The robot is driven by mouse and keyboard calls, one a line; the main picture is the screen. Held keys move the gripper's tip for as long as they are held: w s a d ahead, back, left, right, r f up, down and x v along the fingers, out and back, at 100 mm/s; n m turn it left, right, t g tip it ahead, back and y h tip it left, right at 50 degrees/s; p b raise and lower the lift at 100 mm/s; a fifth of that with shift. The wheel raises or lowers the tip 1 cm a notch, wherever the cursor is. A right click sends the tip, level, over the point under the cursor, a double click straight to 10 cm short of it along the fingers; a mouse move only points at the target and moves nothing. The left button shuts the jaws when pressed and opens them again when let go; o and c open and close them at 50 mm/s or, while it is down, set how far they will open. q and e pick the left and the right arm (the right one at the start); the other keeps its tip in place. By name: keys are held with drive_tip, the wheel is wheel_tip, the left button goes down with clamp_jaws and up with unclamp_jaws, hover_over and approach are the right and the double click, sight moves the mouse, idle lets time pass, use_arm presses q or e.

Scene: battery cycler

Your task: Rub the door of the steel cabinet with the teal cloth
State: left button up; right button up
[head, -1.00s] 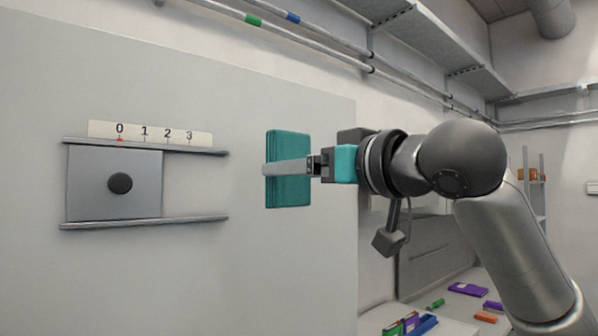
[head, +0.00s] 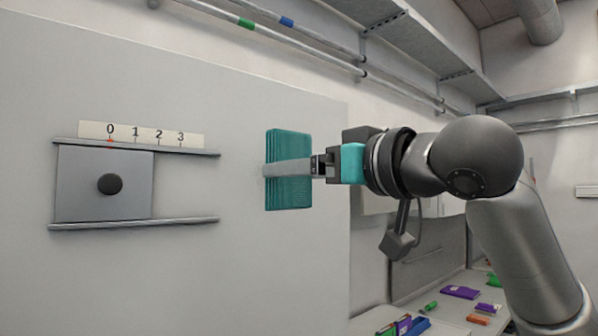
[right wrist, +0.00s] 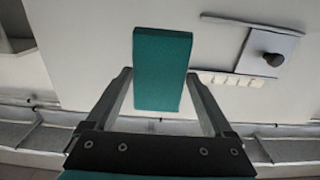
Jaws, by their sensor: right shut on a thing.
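The teal cloth (head: 301,195), a folded pad, is upright in front of the large pale grey panel (head: 240,255), which looks like the cabinet door. My right gripper (head: 288,168) is shut on the cloth, one finger lying across its near side. The cloth is right of the sliding plate, near the panel's right edge. In the right wrist view the cloth (right wrist: 161,70) stands between my two fingers (right wrist: 160,90), its face towards the camera. I cannot tell whether the cloth touches the panel. My left gripper is not in view.
A square plate (head: 75,195) with a black knob (head: 110,184) sits between two rails on the panel, under a 0-to-3 scale (head: 195,140). Pipes (head: 320,45) run above. A bench (head: 450,280) with coloured items is at the lower right.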

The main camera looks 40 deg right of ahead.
sight(253, 175)
drive_tip(key=w+p, duration=0.2)
drive_tip(key=w, duration=0.4)
drive_tip(key=shift+w+a+p, duration=0.25)
drive_tip(key=shift+a+p, duration=0.05)
drive_tip(key=shift+w+p, duration=0.55)
drive_tip(key=shift+w, duration=0.45)
idle(0.4)
drive_tip(key=d, duration=0.4)
drive_tip(key=shift+a+p, duration=0.6)
drive_tip(key=shift+a, duration=1.45)
drive_tip(key=shift+f, duration=0.1)
drive_tip(key=shift+s+b, duration=0.4)
drive_tip(key=shift+s, duration=0.1)
drive_tip(key=shift+s+d+b, duration=0.15)
drive_tip(key=shift+s+b, duration=0.2)
drive_tip(key=shift+s, duration=0.85)
drive_tip(key=shift+s+d+b, duration=0.1)
drive_tip(key=shift+s+b, duration=0.25)
drive_tip(key=shift+s, duration=0.8)
